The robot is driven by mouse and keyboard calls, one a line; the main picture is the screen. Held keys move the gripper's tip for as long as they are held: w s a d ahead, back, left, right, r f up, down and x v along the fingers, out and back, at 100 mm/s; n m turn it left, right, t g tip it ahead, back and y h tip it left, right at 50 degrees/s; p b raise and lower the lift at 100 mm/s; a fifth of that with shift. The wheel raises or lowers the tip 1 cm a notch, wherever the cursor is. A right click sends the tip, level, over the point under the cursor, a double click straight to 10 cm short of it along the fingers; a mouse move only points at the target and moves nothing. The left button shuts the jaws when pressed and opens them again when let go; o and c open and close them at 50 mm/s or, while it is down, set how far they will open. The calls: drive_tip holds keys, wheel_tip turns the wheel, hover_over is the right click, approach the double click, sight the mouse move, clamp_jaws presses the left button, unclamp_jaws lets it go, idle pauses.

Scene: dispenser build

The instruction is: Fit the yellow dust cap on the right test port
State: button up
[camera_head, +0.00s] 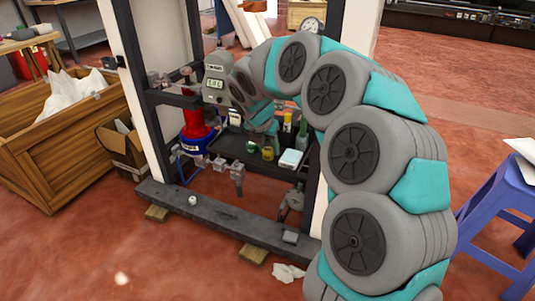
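A small yellow piece (267,154), which looks like the yellow dust cap, is on the black tray (258,166) inside the dark frame. A green piece (251,147) is just left of it. Small grey fittings (237,170) hang at the tray's front left; I cannot tell which is the right test port. My arm arches in from the lower right, and its end, my gripper (262,127), is above the tray near the green and yellow pieces. The fingers are too small and dark to tell whether they are open or hold anything.
A grey gauge with a display (214,77) and a red and blue cylinder (196,130) stand left of the tray. The frame's bottom beam (225,215) crosses in front. A wooden crate (62,150) stands left, a blue stool (500,205) right.

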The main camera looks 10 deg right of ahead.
sight(268, 150)
clamp_jaws()
drive_tip(key=shift+r+p, duration=1.55)
drive_tip(key=shift+p, duration=0.05)
drive_tip(key=shift+r+p, duration=0.65)
drive_tip(key=shift+r, duration=0.6)
